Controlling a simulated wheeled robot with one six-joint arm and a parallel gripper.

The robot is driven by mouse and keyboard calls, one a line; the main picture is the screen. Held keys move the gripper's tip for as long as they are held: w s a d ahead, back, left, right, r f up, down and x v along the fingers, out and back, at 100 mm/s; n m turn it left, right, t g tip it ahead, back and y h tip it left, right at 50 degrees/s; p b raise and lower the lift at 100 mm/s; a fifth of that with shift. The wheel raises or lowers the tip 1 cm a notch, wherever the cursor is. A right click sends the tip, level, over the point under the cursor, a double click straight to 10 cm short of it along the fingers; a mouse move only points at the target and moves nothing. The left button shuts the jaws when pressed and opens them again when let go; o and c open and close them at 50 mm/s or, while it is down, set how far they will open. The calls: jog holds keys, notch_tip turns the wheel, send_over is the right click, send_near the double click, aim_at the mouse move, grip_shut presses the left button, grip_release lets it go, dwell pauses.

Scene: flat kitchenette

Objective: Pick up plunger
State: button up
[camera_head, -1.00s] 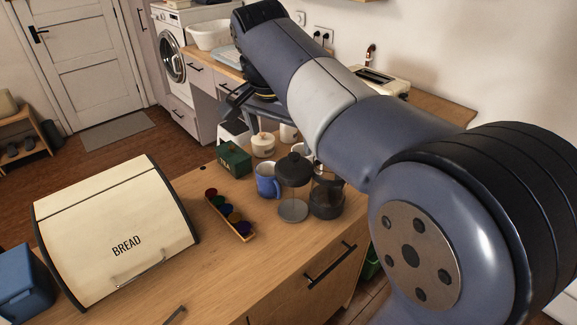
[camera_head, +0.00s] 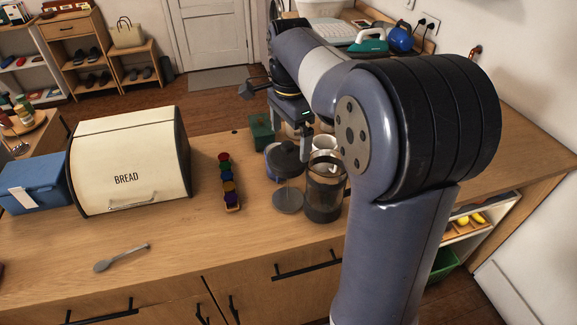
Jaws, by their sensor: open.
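The plunger (camera_head: 287,160) has a dark round lid on top and a grey disc at its foot. It stands upright on the wooden counter, just left of the glass press jug (camera_head: 324,200). My gripper (camera_head: 290,143) points down with its fingers apart, at the top of the plunger in the picture. I cannot tell whether the fingers touch the lid or are around its knob. The knob is hidden among the fingers.
A blue mug (camera_head: 272,163) is partly hidden behind the plunger, and white mugs (camera_head: 323,146) stand behind the jug. A green box (camera_head: 261,132), a rack of coloured capsules (camera_head: 229,186) and a bread box (camera_head: 130,160) are to the left. The front counter is clear around a spoon (camera_head: 121,258).

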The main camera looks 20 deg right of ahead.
aim_at(288, 157)
jog(key=f, duration=0.7)
jog(key=shift+w+a+f+p, duration=0.1)
jog(key=shift+a+f+p, duration=0.15)
jog(key=shift+f+p, duration=0.1)
jog(key=c, duration=0.9)
